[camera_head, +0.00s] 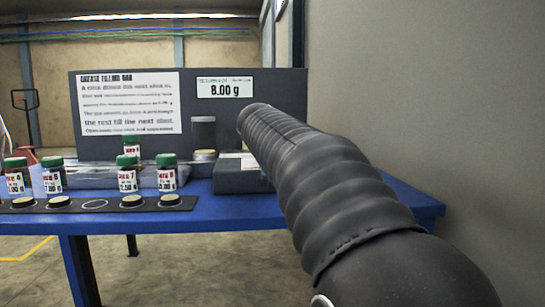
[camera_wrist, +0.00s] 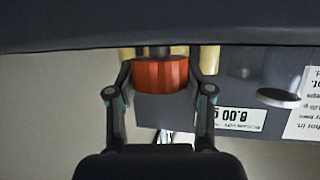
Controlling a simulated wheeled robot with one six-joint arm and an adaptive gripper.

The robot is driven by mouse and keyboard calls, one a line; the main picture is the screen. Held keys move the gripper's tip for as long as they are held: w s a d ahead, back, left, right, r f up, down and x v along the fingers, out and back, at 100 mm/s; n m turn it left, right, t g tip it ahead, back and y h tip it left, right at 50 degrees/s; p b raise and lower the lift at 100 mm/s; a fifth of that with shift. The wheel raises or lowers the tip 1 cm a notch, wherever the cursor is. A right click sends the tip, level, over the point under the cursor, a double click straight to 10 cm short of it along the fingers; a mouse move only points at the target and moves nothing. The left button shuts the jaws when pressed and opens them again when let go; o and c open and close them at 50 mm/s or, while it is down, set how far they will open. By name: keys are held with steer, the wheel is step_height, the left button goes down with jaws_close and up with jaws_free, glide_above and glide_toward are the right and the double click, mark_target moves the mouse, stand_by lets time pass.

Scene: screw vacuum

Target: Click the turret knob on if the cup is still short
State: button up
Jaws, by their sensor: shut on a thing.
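In the wrist view, my gripper (camera_wrist: 160,72) is shut on an orange-red ribbed knob (camera_wrist: 160,78), one finger at each side. The picture there is upside down. The knob is hidden behind my arm in the head view. A sign (camera_head: 225,88) on the grey back panel reads 8.00 g; it also shows upside down in the wrist view (camera_wrist: 239,120). A dark grey cylinder (camera_head: 203,132) stands by the panel, with a small round tin (camera_head: 204,155) in front. I cannot tell which is the cup, or its fill.
Green-lidded labelled jars (camera_head: 166,173) stand on the blue table (camera_head: 240,207). A dark strip (camera_head: 95,205) in front holds several round discs and one empty ring. A printed notice (camera_head: 129,104) is on the panel. A grey wall (camera_head: 430,90) closes the right side.

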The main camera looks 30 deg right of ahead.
steer(key=shift+f, duration=0.1)
stand_by(0.4)
steer(key=o, duration=1.2)
steer(key=shift+c, duration=0.2)
steer(key=shift+s, duration=0.1)
steer(key=v, duration=1.2)
steer(key=shift+w, duration=0.2)
steer(key=shift+s+a, duration=0.1)
steer(key=shift+a, duration=0.05)
steer(key=s+a+f+n+g+y+p, duration=0.2)
steer(key=s+a+f+p, duration=0.1)
steer(key=s+f, duration=0.5)
steer(key=s+a+f+n+g+y+p, duration=0.2)
steer(key=s+a+f, duration=0.3)
steer(key=s+f, duration=0.4)
steer(key=s+a+f+n+g+y+p, duration=0.1)
steer(key=s+a+f+n+y+p, duration=0.1)
steer(key=s+f, duration=0.6)
steer(key=a+f+y+p, duration=0.1)
steer(key=a+p, duration=0.1)
steer(key=shift+s+a+n+g, duration=0.25)
steer(key=shift+a+n+g, duration=0.05)
steer(key=shift+a+g, duration=0.1)
